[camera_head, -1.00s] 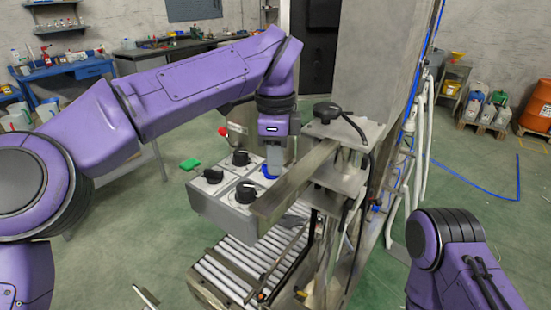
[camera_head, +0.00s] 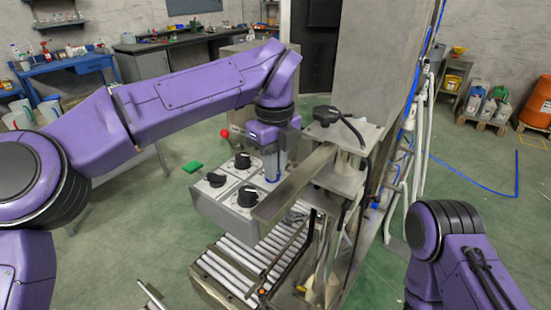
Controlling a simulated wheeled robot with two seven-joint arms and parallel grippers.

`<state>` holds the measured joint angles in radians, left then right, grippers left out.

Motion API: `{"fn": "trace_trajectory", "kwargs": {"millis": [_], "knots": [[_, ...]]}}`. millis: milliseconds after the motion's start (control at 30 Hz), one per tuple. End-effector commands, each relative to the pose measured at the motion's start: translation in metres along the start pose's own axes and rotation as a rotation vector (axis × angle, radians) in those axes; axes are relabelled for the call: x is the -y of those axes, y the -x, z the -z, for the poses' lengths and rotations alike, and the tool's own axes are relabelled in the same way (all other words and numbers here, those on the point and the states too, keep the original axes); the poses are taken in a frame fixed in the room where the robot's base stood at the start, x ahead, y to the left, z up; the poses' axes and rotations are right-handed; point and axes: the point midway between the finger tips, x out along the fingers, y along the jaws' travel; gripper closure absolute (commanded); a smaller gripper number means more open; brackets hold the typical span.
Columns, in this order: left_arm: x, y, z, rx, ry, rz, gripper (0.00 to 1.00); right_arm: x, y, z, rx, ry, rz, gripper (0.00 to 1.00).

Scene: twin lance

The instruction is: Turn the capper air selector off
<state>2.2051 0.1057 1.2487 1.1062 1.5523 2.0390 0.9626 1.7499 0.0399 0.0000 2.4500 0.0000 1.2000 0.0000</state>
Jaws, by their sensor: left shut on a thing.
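A grey control box (camera_head: 225,218) on the machine carries several black knobs on pale plates: a rear knob (camera_head: 243,161), a left knob (camera_head: 216,179) and a larger front knob (camera_head: 247,196). Which one is the capper air selector I cannot read. My left gripper (camera_head: 272,176) points down at the box's right rear part, beside the metal bar. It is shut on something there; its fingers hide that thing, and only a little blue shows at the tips. My right arm (camera_head: 450,250) shows at the lower right, but its gripper is out of view.
A metal bar (camera_head: 290,190) runs close along the box's right side. A black handwheel (camera_head: 327,115) stands on the machine bracket to the right. A red ball (camera_head: 225,133) is behind the box. A roller conveyor (camera_head: 245,265) lies below.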

Motion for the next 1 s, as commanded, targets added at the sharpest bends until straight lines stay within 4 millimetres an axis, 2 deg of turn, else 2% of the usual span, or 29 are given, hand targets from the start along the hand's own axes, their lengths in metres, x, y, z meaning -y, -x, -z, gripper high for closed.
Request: {"fn": "trace_trajectory", "kwargs": {"millis": [200,433,1000], "knots": [[-0.002,-0.002,0.001,-0.005,-0.157,-0.010,1.00,-0.001,0.011,0.004,0.000,0.000,0.000,0.57],[-0.003,-0.003,0.001,-0.006,-0.264,-0.010,1.00,-0.001,0.016,0.007,0.000,0.000,0.000,0.57],[-0.003,-0.005,0.001,-0.006,-0.320,-0.009,1.00,-0.002,0.018,0.008,0.000,0.000,0.000,0.57]]}}
